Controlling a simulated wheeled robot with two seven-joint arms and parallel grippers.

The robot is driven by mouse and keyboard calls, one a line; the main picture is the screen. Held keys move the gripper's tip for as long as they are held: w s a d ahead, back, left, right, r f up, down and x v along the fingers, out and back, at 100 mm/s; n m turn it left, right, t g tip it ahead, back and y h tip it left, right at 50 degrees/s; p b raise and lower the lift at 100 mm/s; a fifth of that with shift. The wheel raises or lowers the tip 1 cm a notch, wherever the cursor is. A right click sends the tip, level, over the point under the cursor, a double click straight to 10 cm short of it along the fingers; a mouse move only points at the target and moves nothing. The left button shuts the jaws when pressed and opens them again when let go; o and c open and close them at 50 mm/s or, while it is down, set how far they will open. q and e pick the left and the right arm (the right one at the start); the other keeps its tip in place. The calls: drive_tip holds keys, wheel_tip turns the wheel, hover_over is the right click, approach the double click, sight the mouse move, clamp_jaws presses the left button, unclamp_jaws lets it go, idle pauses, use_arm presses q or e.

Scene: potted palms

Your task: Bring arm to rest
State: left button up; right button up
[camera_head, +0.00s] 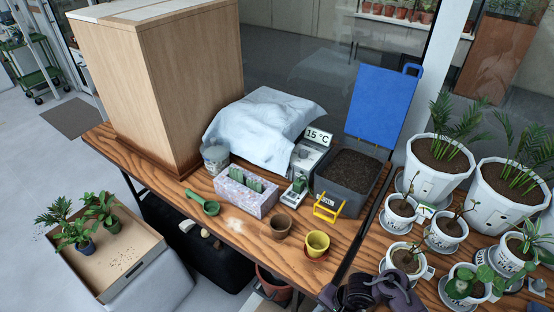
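A dark part of one of my arms (372,292) shows at the bottom edge, right of centre, over the front of the wooden table (345,262). It is probably my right arm. Its fingers cannot be made out clearly, and no held object can be made out. My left gripper is not in view. Two large white pots with palms, one nearer the middle (437,185) and one at the right edge (510,210), stand on the right part of the table.
Several small white pots (398,222) on saucers crowd the right. A tall wooden cabinet (175,90) blocks the back left.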

drive_tip(key=s+d+f+n+b, duration=0.1)
drive_tip(key=s+f, duration=0.2)
drive_tip(key=f, duration=0.3)
drive_tip(key=s+d+f+n+t+b, duration=0.1)
drive_tip(key=s+f+b, duration=0.15)
drive_tip(key=f, duration=0.45)
drive_tip(key=s+f+n, duration=0.2)
drive_tip(key=s+f, duration=0.2)
drive_tip(key=f, duration=0.2)
drive_tip(key=s+d+f+n+h+b, duration=0.1)
drive_tip(key=s+d+f+n+h, duration=0.1)
drive_tip(key=s+f, duration=0.4)
drive_tip(key=s+d+f+n+h+b, duration=0.2)
drive_tip(key=s+d+f+n, duration=0.2)
drive_tip(key=s, duration=0.9)
wheel_tip(320, 180, down, 2)
drive_tip(key=shift+s+d+f, duration=0.2)
drive_tip(key=shift+d+f, duration=0.05)
drive_tip(key=shift+d, duration=0.7)
